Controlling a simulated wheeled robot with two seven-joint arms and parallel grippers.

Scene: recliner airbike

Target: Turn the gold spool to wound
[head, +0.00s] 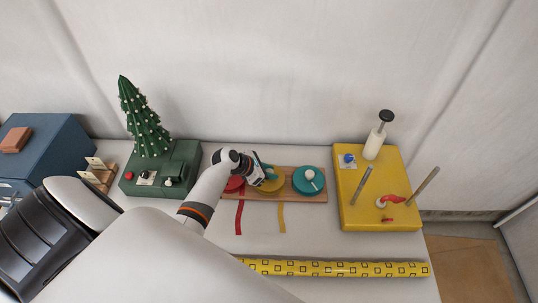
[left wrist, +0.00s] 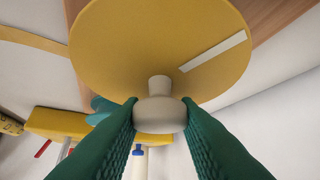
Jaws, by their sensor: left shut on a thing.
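The gold spool (head: 272,186) sits in the middle of a wooden board (head: 318,196), between a red spool (head: 234,184) and a teal spool (head: 308,180). A gold ribbon (head: 281,216) hangs from it toward the front. In the left wrist view the gold spool (left wrist: 120,40) is a flat disc with a white stripe (left wrist: 212,51) and a cream knob (left wrist: 160,114). My left gripper (head: 264,175) is over the gold spool, and its green fingers (left wrist: 160,116) are shut on the knob. My right gripper is not in view.
A green box with a small tree (head: 144,120) stands left of the board. A yellow box (head: 351,213) with posts and a bottle (head: 375,142) stands right. A yellow patterned roll (head: 350,269) lies along the front. A red ribbon (head: 239,215) hangs beside the gold one.

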